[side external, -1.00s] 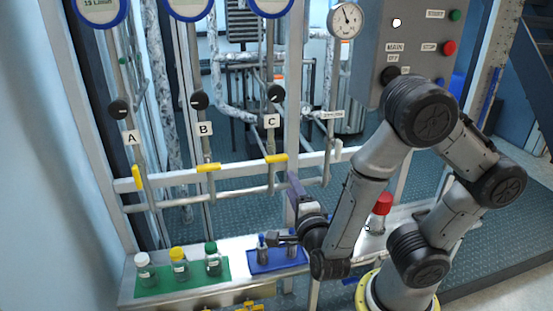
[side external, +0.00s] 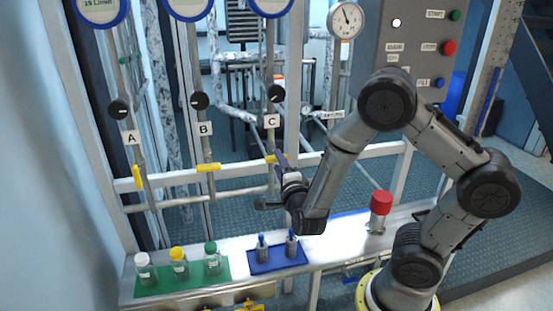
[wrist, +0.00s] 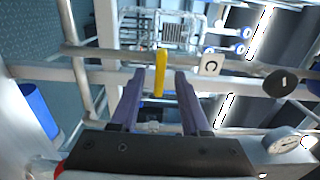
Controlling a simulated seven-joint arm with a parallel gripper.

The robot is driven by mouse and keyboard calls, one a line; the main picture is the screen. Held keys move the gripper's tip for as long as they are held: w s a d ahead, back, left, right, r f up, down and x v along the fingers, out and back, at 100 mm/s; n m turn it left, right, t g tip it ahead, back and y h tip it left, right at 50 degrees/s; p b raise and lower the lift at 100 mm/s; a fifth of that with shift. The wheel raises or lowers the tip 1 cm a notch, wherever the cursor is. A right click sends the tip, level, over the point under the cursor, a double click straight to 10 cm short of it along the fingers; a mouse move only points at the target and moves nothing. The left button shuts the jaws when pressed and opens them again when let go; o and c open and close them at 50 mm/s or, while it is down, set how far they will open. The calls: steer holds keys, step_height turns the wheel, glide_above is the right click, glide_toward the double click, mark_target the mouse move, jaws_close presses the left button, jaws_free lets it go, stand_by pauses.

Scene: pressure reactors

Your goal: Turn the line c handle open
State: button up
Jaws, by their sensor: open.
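The line C handle (side external: 271,160) is a yellow bar on the pipe below the C label (side external: 272,121). It lies crosswise to its pipe, and its right end is partly hidden by my gripper (side external: 281,160). In the wrist view the yellow handle (wrist: 160,66) stands lengthwise between the two purple fingers of my gripper (wrist: 155,78). The fingers are open, with a gap visible on each side of the handle. I cannot tell how far the fingertips reach along its depth.
The line B handle (side external: 208,168) is crosswise; the line A handle (side external: 138,177) lies along its pipe. A white rail (side external: 235,169) runs behind.

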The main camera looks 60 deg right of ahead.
steer(key=shift+x, duration=1.55)
jaws_close()
